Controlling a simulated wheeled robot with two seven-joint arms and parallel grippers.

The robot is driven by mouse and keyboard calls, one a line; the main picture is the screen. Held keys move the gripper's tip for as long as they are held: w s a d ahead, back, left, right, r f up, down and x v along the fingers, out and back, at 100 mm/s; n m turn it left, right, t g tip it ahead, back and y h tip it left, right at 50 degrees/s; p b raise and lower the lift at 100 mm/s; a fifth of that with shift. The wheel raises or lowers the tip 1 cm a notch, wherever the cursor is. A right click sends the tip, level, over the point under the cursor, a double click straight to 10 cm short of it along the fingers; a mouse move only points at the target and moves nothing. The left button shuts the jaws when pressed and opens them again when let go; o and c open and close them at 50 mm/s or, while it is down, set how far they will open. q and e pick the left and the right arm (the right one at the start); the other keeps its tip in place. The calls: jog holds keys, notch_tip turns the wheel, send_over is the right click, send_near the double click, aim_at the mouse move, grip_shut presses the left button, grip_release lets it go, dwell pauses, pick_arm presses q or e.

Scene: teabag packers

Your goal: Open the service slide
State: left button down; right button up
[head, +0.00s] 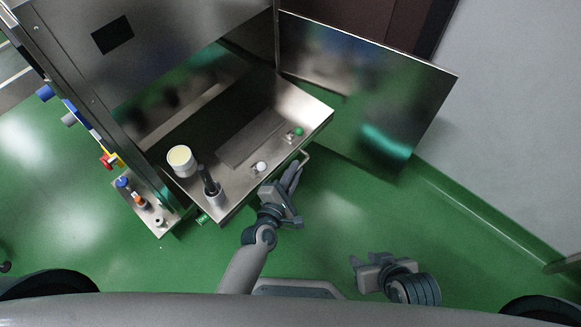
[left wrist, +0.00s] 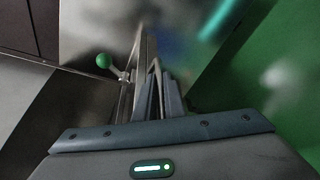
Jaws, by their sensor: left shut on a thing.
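The service slide (head: 285,109) is a steel tray at the open front of the metal cabinet, with its front edge toward me. A thin bar handle (head: 305,158) runs along that front edge. My left gripper (head: 294,172) is at the handle, with its fingers shut on it; the fingers hide part of the bar. In the left wrist view the closed fingers (left wrist: 154,88) lie against the front edge, beside a green ball knob (left wrist: 103,60). My right gripper (head: 364,260) hangs over the green floor, apart from everything, its fingers spread and empty.
A white round container (head: 181,160), a dark upright tool (head: 210,181) and a white ball knob (head: 261,166) are on the slide. An open steel door (head: 370,85) stands to the right. A small side shelf (head: 150,214) is at left. The floor in front is clear.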

pick_arm(q)
jog(key=c, duration=1.8)
grip_release()
jog(key=shift+c, duration=0.2)
jog(key=shift+a, duration=0.1)
jog(key=v, duration=1.7)
jog(key=shift+s+p, duration=0.15)
jog(key=shift+p, duration=0.3)
pick_arm(e)
jog(key=shift+s+d+g, duration=0.3)
jog(key=shift+s+d, duration=0.1)
jog(key=shift+d, duration=0.25)
pick_arm(q)
jog(key=shift+r, duration=0.1)
pick_arm(e)
jog(key=shift+s+f, duration=0.15)
jog(key=shift+s, duration=0.05)
